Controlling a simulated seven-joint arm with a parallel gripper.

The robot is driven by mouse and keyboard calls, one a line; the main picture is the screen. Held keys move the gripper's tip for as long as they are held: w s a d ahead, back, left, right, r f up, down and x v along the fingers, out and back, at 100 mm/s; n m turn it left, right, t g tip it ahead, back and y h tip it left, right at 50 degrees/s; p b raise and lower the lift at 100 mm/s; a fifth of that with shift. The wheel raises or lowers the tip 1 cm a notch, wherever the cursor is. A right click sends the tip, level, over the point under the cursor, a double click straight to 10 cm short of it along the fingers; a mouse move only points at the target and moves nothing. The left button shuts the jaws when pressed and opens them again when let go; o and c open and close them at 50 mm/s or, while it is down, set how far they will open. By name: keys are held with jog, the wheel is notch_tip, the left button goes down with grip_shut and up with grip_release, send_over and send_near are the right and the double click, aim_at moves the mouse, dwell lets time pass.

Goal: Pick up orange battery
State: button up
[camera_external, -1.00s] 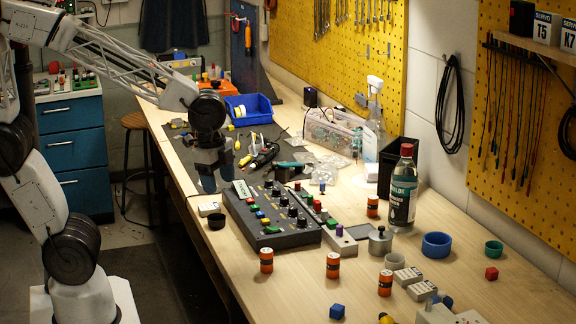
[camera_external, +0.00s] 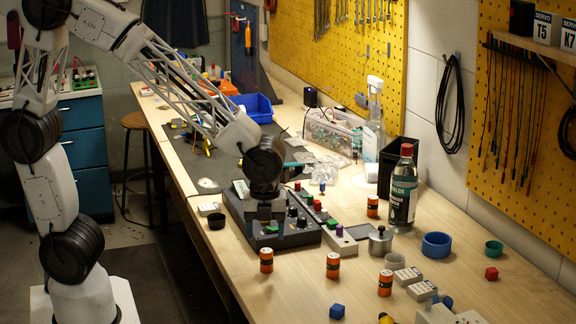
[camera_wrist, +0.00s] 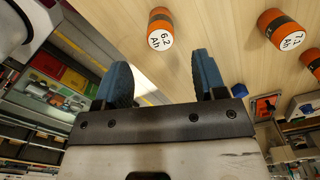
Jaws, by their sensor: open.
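Several orange batteries with dark bands stand upright on the bench. One (camera_external: 266,260) is at the front left, another (camera_external: 333,265) to its right, a third (camera_external: 385,283) farther right, and one more (camera_external: 372,206) farther back near the bottle. My gripper (camera_external: 264,231) is above the black control box, just behind the front-left battery. In the wrist view my gripper (camera_wrist: 160,60) has its blue fingers apart with nothing between them. A battery marked 6.2 Ah (camera_wrist: 160,28) lies beyond the fingertips, roughly between them; one marked 7.1 Ah (camera_wrist: 278,27) is to the right.
The black control box (camera_external: 295,237) with knobs lies under my gripper. A clear bottle with a red cap (camera_external: 403,190) stands behind. Bare wood surrounds the front batteries.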

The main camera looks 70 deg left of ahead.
aim_at(266, 250)
jog(key=shift+f, duration=1.35)
jog(key=shift+f, duration=0.1)
jog(key=shift+w+a+f, duration=0.1)
jog(key=shift+a+f, duration=0.05)
jog(key=shift+f, duration=2.35)
jog(key=c, duration=1)
